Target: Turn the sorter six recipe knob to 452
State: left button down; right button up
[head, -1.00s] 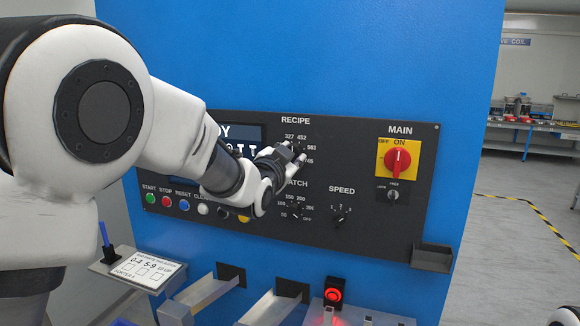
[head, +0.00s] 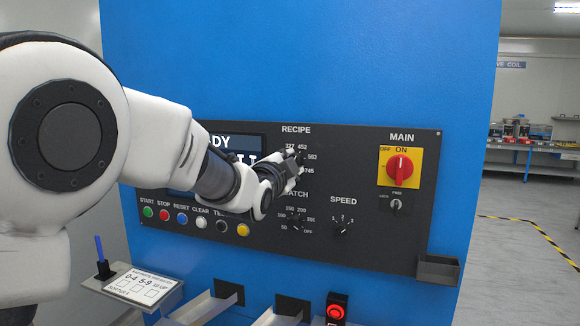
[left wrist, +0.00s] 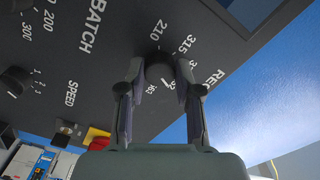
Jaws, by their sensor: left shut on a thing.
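The black recipe knob (left wrist: 158,66) sits on the dark panel between my left gripper's fingertips in the left wrist view. My left gripper (left wrist: 160,78) is shut on it, one finger on each side. A short white mark on the knob points down and slightly right in that view, near the 563 label; the right finger covers part of the scale. In the head view my left gripper (head: 293,163) reaches the recipe dial from the left and hides most of the knob. The labels 327, 452, 563 and 745 show around it. My right gripper is not in view.
The batch knob (head: 296,219) lies just below the recipe dial, and the speed knob (head: 341,229) is to its lower right. The red main switch (head: 400,167) is farther right. Several coloured buttons line the panel's lower left. Metal chutes (head: 205,309) stick out below.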

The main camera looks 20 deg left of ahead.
pick_arm(q)
jog(key=shift+r, duration=0.15)
jog(key=c, duration=0.9)
grip_release()
jog(key=shift+c, duration=0.2)
jog(key=shift+o, duration=0.8)
jog(key=shift+w, duration=0.1)
